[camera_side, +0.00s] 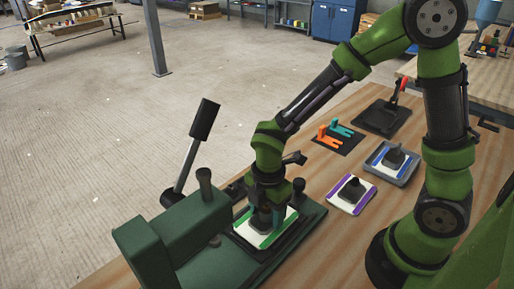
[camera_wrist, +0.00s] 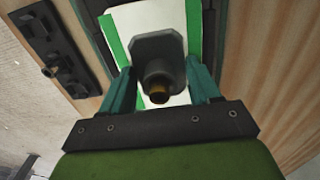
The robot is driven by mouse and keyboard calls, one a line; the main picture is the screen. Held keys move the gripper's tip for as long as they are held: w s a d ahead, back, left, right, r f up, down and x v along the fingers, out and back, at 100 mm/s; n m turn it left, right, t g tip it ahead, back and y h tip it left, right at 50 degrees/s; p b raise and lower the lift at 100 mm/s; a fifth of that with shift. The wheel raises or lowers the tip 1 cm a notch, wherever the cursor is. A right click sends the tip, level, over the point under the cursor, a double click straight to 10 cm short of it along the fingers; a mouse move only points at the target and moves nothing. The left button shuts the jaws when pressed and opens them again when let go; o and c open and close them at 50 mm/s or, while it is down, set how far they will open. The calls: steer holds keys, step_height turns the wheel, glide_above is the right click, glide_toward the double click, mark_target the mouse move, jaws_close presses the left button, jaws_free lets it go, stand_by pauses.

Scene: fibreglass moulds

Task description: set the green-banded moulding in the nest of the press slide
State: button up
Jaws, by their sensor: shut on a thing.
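The green-banded moulding (camera_side: 251,237) is a white plate with green edge strips and a dark raised block with a knob. It lies at the press slide (camera_side: 290,243), within the dark frame of the nest; I cannot tell whether it is fully seated. My gripper (camera_side: 265,216) points down over it, shut on its dark block. In the wrist view, the teal fingers of my gripper (camera_wrist: 160,88) stand on both sides of the block, and the white plate of the moulding (camera_wrist: 125,20) shows behind. The fingers hide part of the plate.
The green press (camera_side: 165,235) with its upright black lever (camera_side: 204,120) stands on the left. A purple-banded moulding (camera_side: 350,194) and a blue-banded moulding (camera_side: 391,163) in a grey tray lie to the right. Orange and teal forked pieces (camera_side: 336,133) lie on a dark mat behind.

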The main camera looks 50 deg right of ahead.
steer(key=shift+f, duration=0.25)
steer(key=o, duration=1.4)
steer(key=shift+c, duration=0.2)
steer(key=shift+r, duration=0.1)
step_height(320, 180, up, 12)
steer(key=shift+r, duration=0.1)
steer(key=s+d+r+m+t+y, duration=0.1)
steer(key=s+d+r+m+t, duration=0.2)
steer(key=m, duration=0.8)
steer(key=s+d+r+m+t+y, duration=0.1)
steer(key=s+d+r+m+t, duration=0.2)
steer(key=m, duration=0.8)
steer(key=shift+s+d+r+t, duration=0.2)
steer(key=shift+d+r+t, duration=0.4)
steer(key=shift+d+r, duration=0.7)
steer(key=shift+f, duration=0.1)
